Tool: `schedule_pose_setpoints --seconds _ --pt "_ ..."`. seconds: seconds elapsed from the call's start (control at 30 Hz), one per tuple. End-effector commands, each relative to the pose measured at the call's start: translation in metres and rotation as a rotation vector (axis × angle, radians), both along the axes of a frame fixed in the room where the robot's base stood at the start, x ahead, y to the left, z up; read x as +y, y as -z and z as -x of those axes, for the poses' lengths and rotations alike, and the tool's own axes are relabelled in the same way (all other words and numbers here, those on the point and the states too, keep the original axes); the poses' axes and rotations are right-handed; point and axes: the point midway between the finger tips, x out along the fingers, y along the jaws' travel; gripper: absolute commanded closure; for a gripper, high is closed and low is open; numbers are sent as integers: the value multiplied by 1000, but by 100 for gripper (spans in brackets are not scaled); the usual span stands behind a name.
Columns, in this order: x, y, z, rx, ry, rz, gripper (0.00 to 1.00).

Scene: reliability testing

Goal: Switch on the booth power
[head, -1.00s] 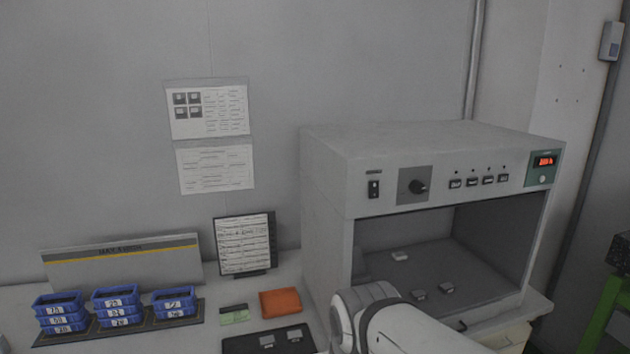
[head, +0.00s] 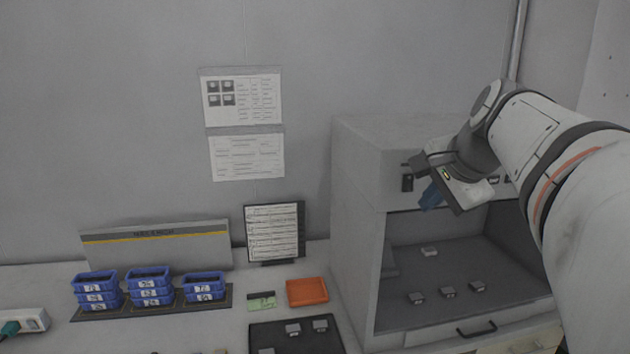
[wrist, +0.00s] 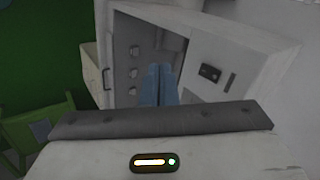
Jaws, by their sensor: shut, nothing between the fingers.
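The grey test booth (head: 357,235) stands on the bench at the right in the head view. Its dark rocker switch (head: 407,183) is at the left of the front panel, and the same switch (wrist: 230,83) shows in the wrist view beside the dark knob plate (wrist: 210,72). My gripper (head: 430,198) is in front of the panel, just right of and slightly below the switch in the head view. Its blue fingers (wrist: 159,82) are together and empty. I cannot tell whether they touch the panel.
The booth's open chamber holds several small grey blocks (head: 430,251). Stacked blue bins (head: 150,287), an orange tray (head: 307,292), a dark tray (head: 330,345) and a standing document (head: 275,232) are left of it. A power strip (head: 30,322) lies at far left.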

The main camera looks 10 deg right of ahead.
Motion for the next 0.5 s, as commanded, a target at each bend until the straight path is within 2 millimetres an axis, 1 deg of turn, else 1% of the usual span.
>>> schedule_pose_setpoints --seconds 0.03,0.1,0.2,0.3,0.5 --pt "-16 -18 -4 -31 72 -42 100" --pt "-28 -36 -8 -62 139 -90 100" --pt "-37 -49 -10 -88 188 -127 100" --pt "-38 -53 -11 -94 200 -138 100" --pt "-37 -52 -11 -93 197 -137 100"
